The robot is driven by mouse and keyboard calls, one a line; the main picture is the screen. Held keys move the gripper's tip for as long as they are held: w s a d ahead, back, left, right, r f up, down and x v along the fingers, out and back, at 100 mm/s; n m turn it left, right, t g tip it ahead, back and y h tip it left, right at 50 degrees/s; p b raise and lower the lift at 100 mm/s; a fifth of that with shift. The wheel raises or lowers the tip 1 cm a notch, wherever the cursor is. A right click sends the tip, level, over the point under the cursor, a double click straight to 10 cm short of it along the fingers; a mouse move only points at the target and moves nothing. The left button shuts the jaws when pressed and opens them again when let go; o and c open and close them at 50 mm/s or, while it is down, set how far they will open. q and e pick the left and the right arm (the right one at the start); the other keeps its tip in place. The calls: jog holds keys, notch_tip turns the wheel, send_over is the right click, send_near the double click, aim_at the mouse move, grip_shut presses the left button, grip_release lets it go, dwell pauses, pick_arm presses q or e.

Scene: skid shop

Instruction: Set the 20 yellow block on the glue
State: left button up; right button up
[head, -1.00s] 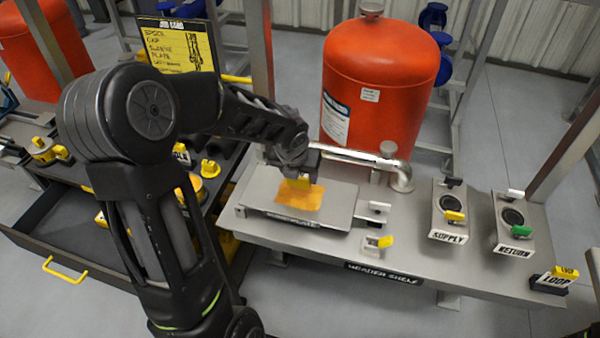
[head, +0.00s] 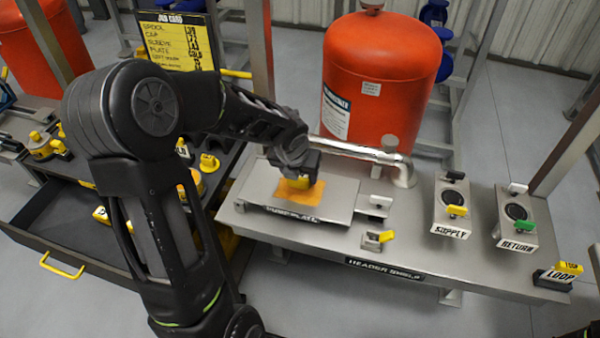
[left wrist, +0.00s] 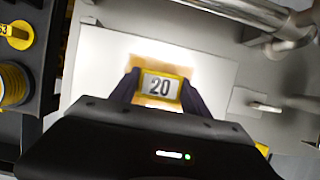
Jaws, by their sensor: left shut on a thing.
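The yellow block (left wrist: 160,86) shows a white label with "20" in the left wrist view. My left gripper (head: 298,172) is shut on it, with a dark finger on each side. The glue is an orange-amber patch (head: 306,205) on the pump plate (head: 335,208). The block is over the glue patch in both views. In the head view the gripper hides most of the block, and I cannot tell whether its underside touches the glue. My right gripper is not in view.
The header shelf (head: 410,252) holds the plate, a silver pipe (head: 365,155), and the supply (head: 453,207) and return (head: 515,215) valves. A red tank (head: 380,85) stands behind. A dark cart with an open drawer (head: 75,230) stands at left.

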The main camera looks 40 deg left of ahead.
pick_arm(q)
jog(key=shift+f, duration=0.15)
dwell(0.3)
jog(key=shift+f+b, duration=0.35)
jog(key=shift+f, duration=0.15)
jog(key=shift+f, duration=0.35)
dwell(0.4)
jog(key=o, duration=1.6)
jog(key=shift+c, duration=0.2)
jog(key=shift+c, duration=0.4)
jog(key=c, duration=0.5)
